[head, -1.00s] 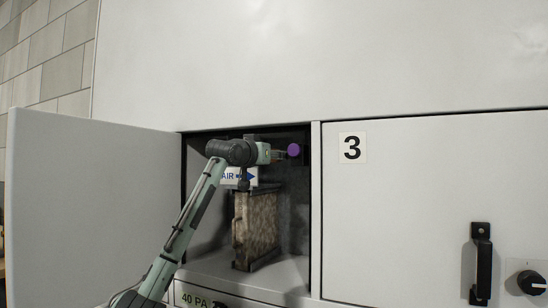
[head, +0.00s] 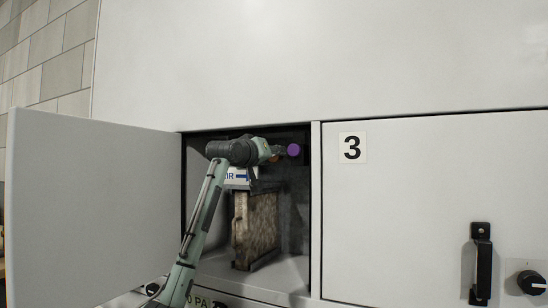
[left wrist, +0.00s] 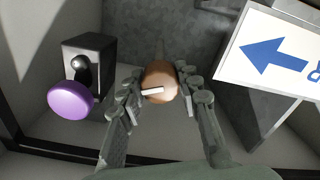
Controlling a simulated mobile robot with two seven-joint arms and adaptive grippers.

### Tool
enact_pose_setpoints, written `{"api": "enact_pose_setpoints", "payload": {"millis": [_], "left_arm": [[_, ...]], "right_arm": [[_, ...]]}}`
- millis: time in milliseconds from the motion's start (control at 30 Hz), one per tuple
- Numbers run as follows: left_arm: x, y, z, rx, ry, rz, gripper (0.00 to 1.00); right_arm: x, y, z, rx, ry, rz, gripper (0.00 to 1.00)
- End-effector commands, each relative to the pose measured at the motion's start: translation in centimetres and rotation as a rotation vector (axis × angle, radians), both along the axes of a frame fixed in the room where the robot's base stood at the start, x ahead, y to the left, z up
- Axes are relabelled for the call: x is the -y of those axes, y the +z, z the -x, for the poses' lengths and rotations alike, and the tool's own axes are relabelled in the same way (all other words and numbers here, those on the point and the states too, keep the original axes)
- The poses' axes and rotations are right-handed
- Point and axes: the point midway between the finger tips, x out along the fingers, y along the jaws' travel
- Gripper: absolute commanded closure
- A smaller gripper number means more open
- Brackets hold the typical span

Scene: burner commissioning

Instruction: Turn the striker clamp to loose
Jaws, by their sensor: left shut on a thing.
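A round orange-brown knob with a white pointer bar (left wrist: 160,82) sits between my left gripper's fingers in the left wrist view; I take it for the striker clamp. My left gripper (left wrist: 158,88) is shut on it, one finger on each side. The pointer bar lies nearly level across the picture. In the head view my left gripper (head: 272,152) reaches into the open compartment and mostly hides the knob. A purple ball knob (left wrist: 73,100) on a dark block stands to the left of the fingers; it also shows in the head view (head: 293,150).
A white sign with a blue arrow (left wrist: 278,55) is close to the right finger. Below the arm stands a framed brown filter (head: 256,228). The open door (head: 90,210) bounds the left side; closed door 3 (head: 420,200) is at right.

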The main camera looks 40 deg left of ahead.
Motion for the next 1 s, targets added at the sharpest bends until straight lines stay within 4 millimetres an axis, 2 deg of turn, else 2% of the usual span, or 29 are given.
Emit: {"api": "enact_pose_setpoints", "payload": {"millis": [1000], "left_arm": [[0.17,-0.08,-0.11,0.278,-0.003,0.892,0.96]], "right_arm": [[-0.02,0.01,-0.04,0.001,0.0,0.0,0.46]]}}
